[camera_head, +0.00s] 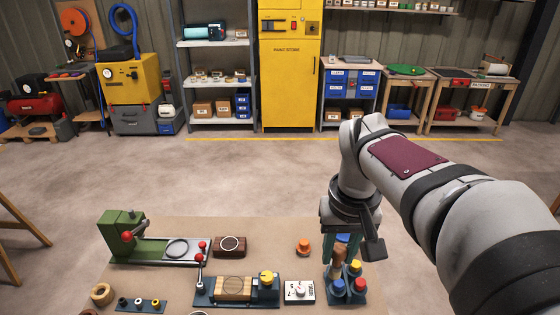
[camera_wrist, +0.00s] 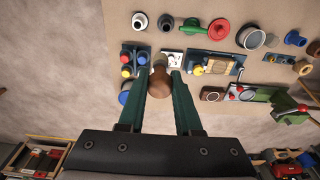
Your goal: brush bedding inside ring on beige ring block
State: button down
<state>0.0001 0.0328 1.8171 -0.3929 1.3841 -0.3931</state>
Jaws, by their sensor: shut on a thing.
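The beige ring block (camera_head: 233,288) sits in a dark blue fixture beside a yellow knob, with a ring outline on its top. It also shows in the wrist view (camera_wrist: 216,66). My gripper (camera_head: 338,254) is to its right, above or at the rack (camera_head: 346,297) of coloured caps. In the wrist view my gripper (camera_wrist: 160,74) has its two green fingers shut on a brown wooden handle (camera_wrist: 159,86), which seems to be a brush. Bristles are not visible. I cannot tell whether the handle is clear of the rack.
A dark brown block with a ring (camera_head: 230,246) lies behind the fixture. A green press (camera_head: 125,236) stands at the back left. A white dial box (camera_head: 299,291) stands between fixture and rack. An orange knob (camera_head: 303,246) stands behind it.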

dwell(0.3)
jog(key=a+f+g, duration=0.1)
jog(key=a+f, duration=0.5)
jog(key=a, duration=0.3)
jog(key=w+a+f+g+y, duration=0.1)
jog(key=a+f, duration=0.5)
jog(key=a, duration=0.3)
jog(key=w+a+f+g+y, duration=0.1)
jog(key=a+f, duration=0.6)
jog(key=a, duration=0.3)
jog(key=shift+w+f, duration=0.1)
jog(key=shift+f, duration=0.6)
jog(key=shift+f, duration=0.7)
jog(key=s+a+v, duration=0.1)
jog(key=v, duration=0.6)
jog(key=shift+a+r, duration=0.1)
jog(key=shift+r, duration=0.05)
dwell(0.3)
